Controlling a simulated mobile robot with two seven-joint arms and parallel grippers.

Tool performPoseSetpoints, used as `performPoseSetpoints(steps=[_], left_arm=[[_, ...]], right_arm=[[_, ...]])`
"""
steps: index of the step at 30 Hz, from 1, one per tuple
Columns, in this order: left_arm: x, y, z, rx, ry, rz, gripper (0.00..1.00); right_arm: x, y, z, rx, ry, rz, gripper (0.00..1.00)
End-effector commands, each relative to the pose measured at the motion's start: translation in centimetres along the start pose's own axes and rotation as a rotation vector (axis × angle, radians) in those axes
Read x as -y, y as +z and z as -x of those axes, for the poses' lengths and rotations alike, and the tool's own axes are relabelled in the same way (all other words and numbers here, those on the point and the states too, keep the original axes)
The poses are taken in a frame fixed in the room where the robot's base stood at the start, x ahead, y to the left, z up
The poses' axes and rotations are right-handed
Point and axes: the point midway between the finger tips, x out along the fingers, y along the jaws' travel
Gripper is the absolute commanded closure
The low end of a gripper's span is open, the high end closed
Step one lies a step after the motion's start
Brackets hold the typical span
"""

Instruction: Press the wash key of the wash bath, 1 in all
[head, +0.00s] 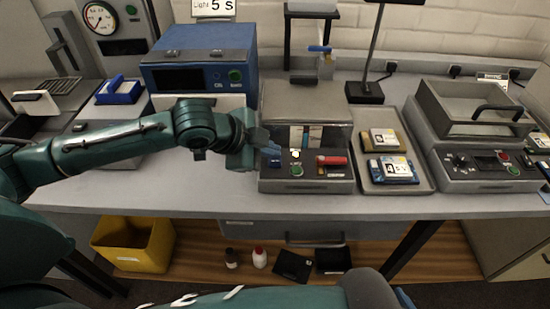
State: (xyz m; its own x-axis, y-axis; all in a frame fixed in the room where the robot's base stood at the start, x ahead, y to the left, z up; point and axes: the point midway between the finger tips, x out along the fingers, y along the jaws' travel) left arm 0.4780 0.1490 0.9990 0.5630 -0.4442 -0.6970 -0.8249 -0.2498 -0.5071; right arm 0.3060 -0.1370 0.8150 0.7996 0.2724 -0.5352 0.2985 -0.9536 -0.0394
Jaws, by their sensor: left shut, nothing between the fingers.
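A grey bench unit with a clear-walled tank (270,186) stands at the middle of the bench and looks like the wash bath, though I can read no name on it. Its front panel carries a blue key (275,162), a green button (297,171), a small bright lamp (296,154) and a red handle (331,160). I cannot tell which control is the wash key. My left gripper (268,143) is shut and empty at the unit's left side, just above and behind the blue key; contact cannot be told. My right gripper is not in view.
A blue box device (200,56) stands behind my left arm. Right of the bath are a tray (411,182) with labelled packs and a lidded unit (468,98) with a black handle. A yellow bin (158,255) is below the bench.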

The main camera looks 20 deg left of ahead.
Motion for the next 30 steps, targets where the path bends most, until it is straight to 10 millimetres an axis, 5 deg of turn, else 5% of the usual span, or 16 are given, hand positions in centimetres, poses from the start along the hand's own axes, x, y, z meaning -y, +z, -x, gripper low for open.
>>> performPoseSetpoints(steps=[14, 30], left_arm=[[1.6, -1.7, 2.3, 0.0, 0.0, 0.001, 1.0], [2.5, -2.5, 3.5, 0.0, 0.0, 0.0, 1.0]], right_arm=[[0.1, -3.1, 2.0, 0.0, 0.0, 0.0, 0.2], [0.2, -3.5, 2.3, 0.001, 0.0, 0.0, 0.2]])
